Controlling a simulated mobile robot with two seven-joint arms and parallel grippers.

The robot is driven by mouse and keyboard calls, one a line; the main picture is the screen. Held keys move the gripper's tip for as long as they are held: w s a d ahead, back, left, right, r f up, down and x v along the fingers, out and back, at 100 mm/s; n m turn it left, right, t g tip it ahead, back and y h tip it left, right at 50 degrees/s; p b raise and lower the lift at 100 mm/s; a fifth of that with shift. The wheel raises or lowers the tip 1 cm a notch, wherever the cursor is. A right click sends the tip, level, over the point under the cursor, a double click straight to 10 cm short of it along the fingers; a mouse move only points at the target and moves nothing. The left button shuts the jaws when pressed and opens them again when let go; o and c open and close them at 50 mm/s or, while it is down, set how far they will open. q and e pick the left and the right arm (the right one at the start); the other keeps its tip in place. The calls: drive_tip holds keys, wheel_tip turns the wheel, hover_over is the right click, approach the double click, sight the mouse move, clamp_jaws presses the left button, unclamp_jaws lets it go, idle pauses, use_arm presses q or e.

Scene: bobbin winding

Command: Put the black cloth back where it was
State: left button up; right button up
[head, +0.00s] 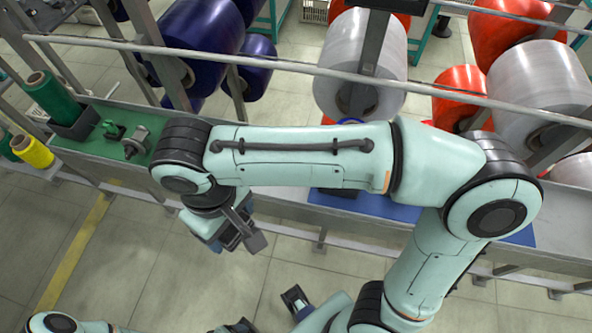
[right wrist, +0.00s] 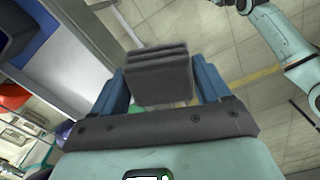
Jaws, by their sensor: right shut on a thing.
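The black cloth (right wrist: 158,76) is a dark grey folded pad between the two blue fingers of my right gripper (right wrist: 160,88). In the head view, my right gripper (head: 236,234) points down in front of the bench (head: 270,203). The cloth (head: 256,243) shows there as a small dark piece at its fingers, above the floor and apart from the bench. My left gripper (head: 294,299) seems to show partly at the bottom of the head view; its jaws cannot be made out.
A blue mat (head: 405,211) lies on the bench, partly hidden behind my right arm. A rail (head: 300,70) and large rolls stand behind.

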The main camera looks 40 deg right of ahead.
drive_tip(key=shift+s, duration=0.6)
drive_tip(key=shift+d, duration=0.4)
drive_tip(key=w+d, duration=0.4)
drive_tip(key=w+d+f+p, duration=0.1)
drive_tip(key=w+d, duration=0.3)
drive_tip(key=d, duration=0.1)
drive_tip(key=w+d+f, duration=0.1)
drive_tip(key=w+d, duration=0.3)
drive_tip(key=d, duration=0.1)
drive_tip(key=shift+w+d+f, duration=0.1)
drive_tip(key=shift+d+f, duration=0.1)
drive_tip(key=shift+f, duration=0.6)
drive_tip(key=shift+w+d+f, duration=0.1)
drive_tip(key=shift+f, duration=1.65)
